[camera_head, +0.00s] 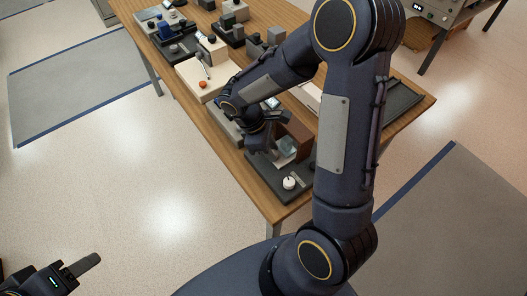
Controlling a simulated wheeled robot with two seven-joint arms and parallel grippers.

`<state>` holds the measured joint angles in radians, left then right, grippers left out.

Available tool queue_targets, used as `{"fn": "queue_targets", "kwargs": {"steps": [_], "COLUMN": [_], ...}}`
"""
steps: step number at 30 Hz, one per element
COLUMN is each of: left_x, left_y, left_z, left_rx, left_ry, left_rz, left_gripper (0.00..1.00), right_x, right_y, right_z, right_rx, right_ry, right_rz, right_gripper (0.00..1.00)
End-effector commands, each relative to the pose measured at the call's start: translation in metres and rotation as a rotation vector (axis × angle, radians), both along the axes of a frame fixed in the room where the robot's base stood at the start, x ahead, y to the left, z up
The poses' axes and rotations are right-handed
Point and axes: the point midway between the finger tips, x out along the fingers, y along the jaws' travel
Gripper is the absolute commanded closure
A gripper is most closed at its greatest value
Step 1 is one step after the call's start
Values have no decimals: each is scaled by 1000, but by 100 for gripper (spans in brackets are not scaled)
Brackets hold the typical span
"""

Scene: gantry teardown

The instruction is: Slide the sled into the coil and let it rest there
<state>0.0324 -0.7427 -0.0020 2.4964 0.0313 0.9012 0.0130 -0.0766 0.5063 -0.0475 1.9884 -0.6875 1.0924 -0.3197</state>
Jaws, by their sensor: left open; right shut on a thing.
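A brown, copper-toned block (298,131), which looks like the coil, stands on a dark base plate (262,180) at the near end of the wooden table. My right gripper (270,148) points down just left of this block, over the plate. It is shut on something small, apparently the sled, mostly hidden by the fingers. A pale grey-green piece (287,147) shows between the gripper and the block; I cannot tell whether it is part of the sled or the coil, or whether they touch. My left gripper (80,272) is open and empty at the bottom left, over the floor.
A white knob (289,183) stands on the near part of the plate. A cream box (194,75) with an orange ball (203,85) and several small devices fill the table (130,48) further back. A dark tray (404,100) lies at the right edge. My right arm hides the table's middle right.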

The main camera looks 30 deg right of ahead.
Motion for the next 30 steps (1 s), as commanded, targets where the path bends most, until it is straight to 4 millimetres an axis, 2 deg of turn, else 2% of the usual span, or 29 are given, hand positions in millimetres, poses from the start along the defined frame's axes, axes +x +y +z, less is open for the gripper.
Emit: {"fn": "queue_targets", "kwargs": {"steps": [4, 5, 10, 20, 30], "left_x": [0, 0, 0, 0, 0], "left_y": [0, 0, 0, 0, 0], "left_z": [0, 0, 0, 0, 3], "left_rx": [0, 0, 0, 0, 0], "left_ry": [0, 0, 0, 0, 0], "left_rz": [0, 0, 0, 0, 0], "left_gripper": [50, 50, 50, 50, 50], "right_x": [1, 1, 1, 2, 15], "right_y": [1, 1, 1, 2, 18], "right_z": [0, 0, 0, 4, 54], "right_rx": [0, 0, 0, 0, 2], "right_ry": [-3, -3, -1, -3, -6], "right_rz": [1, 1, 0, 1, 2], "right_gripper": [100, 74, 54, 54, 54]}}
